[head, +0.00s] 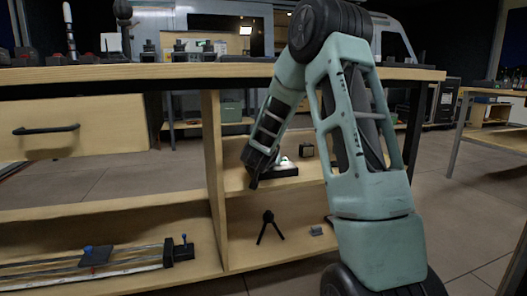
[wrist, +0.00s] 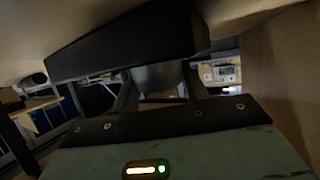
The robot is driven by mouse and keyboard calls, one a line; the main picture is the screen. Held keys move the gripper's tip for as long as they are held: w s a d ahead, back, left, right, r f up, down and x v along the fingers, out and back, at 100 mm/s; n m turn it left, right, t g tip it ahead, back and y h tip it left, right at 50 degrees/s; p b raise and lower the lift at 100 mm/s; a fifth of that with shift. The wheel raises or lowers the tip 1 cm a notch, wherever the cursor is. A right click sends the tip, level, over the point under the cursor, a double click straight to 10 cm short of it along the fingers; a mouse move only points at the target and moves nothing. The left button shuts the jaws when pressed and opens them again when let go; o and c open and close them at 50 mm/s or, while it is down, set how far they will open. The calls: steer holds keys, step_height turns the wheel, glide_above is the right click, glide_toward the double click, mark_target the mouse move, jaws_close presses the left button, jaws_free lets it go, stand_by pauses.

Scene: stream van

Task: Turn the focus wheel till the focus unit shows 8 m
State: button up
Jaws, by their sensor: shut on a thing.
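In the wrist view my gripper (wrist: 157,92) has its two dark fingers on either side of a grey rounded piece (wrist: 158,76), which looks like the focus wheel. The fingers are shut on it. A wide dark body (wrist: 125,45) hangs just above the piece. A small dark box (head: 306,150) stands in that bay, to the right of the gripper. I cannot tell whether it is the focus unit. No distance reading is legible in either view.
The wooden counter top (head: 150,73) runs above the bay, with several small devices on it. An upright panel (head: 213,175) bounds the bay on the left. Below, a small black tripod (head: 268,222) stands on the lower shelf, and a slider rail (head: 95,262) lies further left.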

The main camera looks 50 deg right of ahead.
steer(key=m+g+p, duration=0.1)
steer(key=p, duration=0.1)
steer(key=m+g+h+p, duration=0.1)
steer(key=p, duration=0.2)
steer(key=shift+r+g, duration=0.3)
steer(key=p, duration=0.1)
steer(key=m+g+p, duration=0.1)
steer(key=shift+f+m+h+p, duration=0.2)
steer(key=shift+m+h+p, duration=0.1)
steer(key=shift+f, duration=0.1)
steer(key=o, duration=1)
step_height(320, 180, up, 10)
steer(key=p, duration=0.5)
